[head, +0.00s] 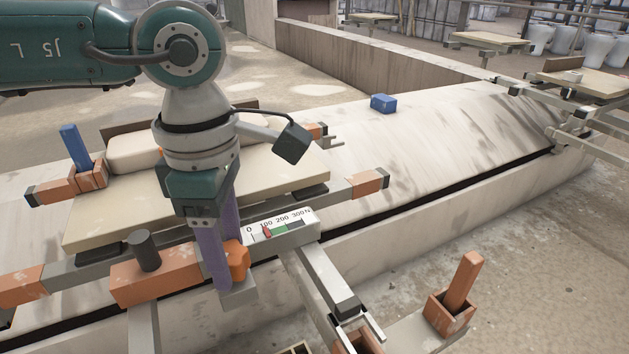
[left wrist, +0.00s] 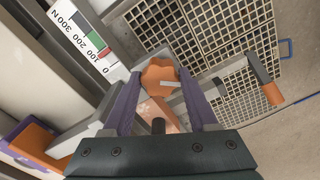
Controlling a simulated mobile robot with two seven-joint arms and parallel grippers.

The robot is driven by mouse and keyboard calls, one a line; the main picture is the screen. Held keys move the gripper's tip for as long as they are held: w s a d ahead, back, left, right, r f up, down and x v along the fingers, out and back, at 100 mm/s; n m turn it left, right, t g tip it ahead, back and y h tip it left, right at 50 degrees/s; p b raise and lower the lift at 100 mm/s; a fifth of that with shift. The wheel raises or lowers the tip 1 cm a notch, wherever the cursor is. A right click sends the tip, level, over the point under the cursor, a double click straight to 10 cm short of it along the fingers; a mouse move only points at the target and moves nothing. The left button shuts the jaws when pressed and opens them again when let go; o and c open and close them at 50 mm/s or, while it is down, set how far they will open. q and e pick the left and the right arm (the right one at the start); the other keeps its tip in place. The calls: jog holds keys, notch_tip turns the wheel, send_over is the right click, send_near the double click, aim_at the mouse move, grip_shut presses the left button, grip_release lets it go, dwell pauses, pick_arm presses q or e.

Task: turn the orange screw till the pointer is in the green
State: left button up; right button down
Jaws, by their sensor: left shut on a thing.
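The orange screw (head: 237,260) is a lobed knob on the clamp bar beside the scale. It also shows in the left wrist view (left wrist: 160,76). My left gripper (head: 228,284) points down with its purple fingers either side of the screw, shut on it; the fingers hide part of it in the head view. The white force scale (head: 304,219) reads 0 to 300 N. Its red pointer (head: 266,232) stands near 100, just on the low side of the green band (head: 280,230). My right gripper is not in view.
An orange block with a dark knob (head: 147,250) is left of the gripper. A pale board (head: 285,170) lies on the carousel arm behind. A blue block (head: 383,103) sits on the stone rim. An orange peg (head: 463,280) stands in a holder at lower right.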

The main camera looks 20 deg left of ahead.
aim_at(228, 254)
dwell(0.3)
pick_arm(q)
jog(key=o, duration=1.4)
notch_tip(228, 254, up, 9)
jog(key=p, duration=0.3)
jog(key=shift+f+p, duration=0.15)
jog(key=shift+p, duration=0.2)
jog(key=shift+r, duration=0.65)
jog(key=shift+d, duration=0.1)
